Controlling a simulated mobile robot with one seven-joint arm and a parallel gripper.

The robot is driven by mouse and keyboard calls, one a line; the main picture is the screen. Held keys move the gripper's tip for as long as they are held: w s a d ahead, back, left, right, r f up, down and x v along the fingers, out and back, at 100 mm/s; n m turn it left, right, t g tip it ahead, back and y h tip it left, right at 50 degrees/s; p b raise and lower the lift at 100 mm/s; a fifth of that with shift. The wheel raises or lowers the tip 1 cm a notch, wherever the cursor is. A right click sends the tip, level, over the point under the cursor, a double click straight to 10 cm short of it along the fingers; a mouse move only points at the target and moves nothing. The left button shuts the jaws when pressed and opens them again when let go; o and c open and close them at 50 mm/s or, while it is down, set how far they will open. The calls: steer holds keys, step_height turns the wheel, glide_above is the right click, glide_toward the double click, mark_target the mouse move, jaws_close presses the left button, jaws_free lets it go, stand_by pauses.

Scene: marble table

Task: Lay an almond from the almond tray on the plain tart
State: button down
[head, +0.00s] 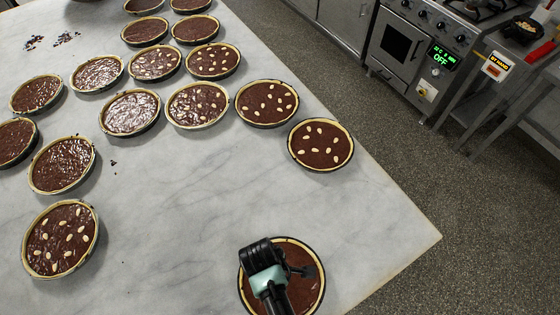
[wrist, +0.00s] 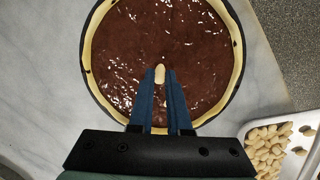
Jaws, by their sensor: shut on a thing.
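The plain tart (head: 311,290) is at the bottom of the head view, partly hidden behind my gripper (head: 285,268). In the wrist view the plain tart (wrist: 170,40) is a pale crust ring around glossy chocolate, with no almonds seen on its surface. My gripper (wrist: 160,90) is over the tart's near half. Its blue fingers are shut on an almond (wrist: 160,74) held at their tips. I cannot tell whether the almond touches the chocolate. The almond tray (wrist: 297,122) is white and holds many almonds (wrist: 264,150), at the lower right of the wrist view.
Several chocolate tarts stand on the marble table (head: 190,215), some topped with almonds, such as one near the right edge (head: 321,145) and one at the left (head: 60,239). The middle of the table is clear. The table's right edge drops to a speckled floor.

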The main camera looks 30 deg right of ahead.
steer(key=shift+f, duration=0.3)
steer(key=c, duration=0.8)
jaws_free()
step_height(320, 180, up, 6)
steer(key=p, duration=0.6)
steer(key=shift+r, duration=0.1)
